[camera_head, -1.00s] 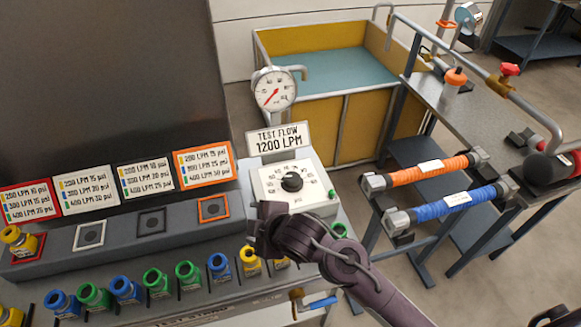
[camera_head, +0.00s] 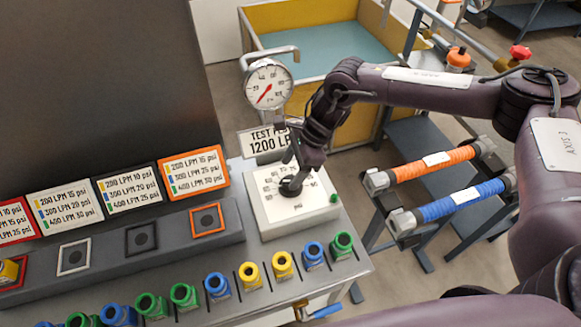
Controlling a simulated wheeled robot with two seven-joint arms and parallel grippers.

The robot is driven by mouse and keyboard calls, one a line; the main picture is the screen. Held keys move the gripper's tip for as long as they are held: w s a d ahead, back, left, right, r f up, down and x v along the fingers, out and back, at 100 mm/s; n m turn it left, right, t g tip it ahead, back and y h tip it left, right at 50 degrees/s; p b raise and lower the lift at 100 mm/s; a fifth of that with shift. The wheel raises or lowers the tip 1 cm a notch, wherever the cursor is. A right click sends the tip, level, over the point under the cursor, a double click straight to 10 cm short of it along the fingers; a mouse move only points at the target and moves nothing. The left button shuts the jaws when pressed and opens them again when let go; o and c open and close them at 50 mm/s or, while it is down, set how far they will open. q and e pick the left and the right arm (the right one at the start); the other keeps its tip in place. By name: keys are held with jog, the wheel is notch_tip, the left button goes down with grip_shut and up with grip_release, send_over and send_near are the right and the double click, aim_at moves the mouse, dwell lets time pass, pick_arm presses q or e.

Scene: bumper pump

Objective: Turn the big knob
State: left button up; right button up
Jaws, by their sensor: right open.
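The big knob (camera_head: 290,188) is a black round knob on a white dial plate with printed numbers, on the control box (camera_head: 310,213) at the right end of the bench. My right gripper (camera_head: 293,175) points down right at the knob from above, and its fingers hide part of the knob and dial. The jaws are open; I cannot tell whether they touch the knob. The sign (camera_head: 258,142) reading TEST and 1200 LPM stands behind the box, partly covered by my right arm. My left gripper is not in view.
A pressure gauge (camera_head: 268,86) stands behind the sign. Several coloured nozzles (camera_head: 217,286) line the bench front. Label cards (camera_head: 130,190) and square sockets (camera_head: 141,238) are to the left. Orange (camera_head: 433,164) and blue (camera_head: 462,200) hose rolls are at right, beside a yellow tank (camera_head: 310,18).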

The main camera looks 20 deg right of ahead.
jog(key=w+d+r, duration=0.1)
jog(key=d+r, duration=0.1)
jog(key=d, duration=0.2)
jog(key=shift+n, duration=0.3)
jog(key=p+x, duration=0.2)
jog(key=x, duration=0.5)
jog(key=shift+a+f+p, duration=0.25)
jog(key=shift+f+p, duration=0.05)
jog(key=shift+f, duration=0.25)
jog(key=c, duration=1)
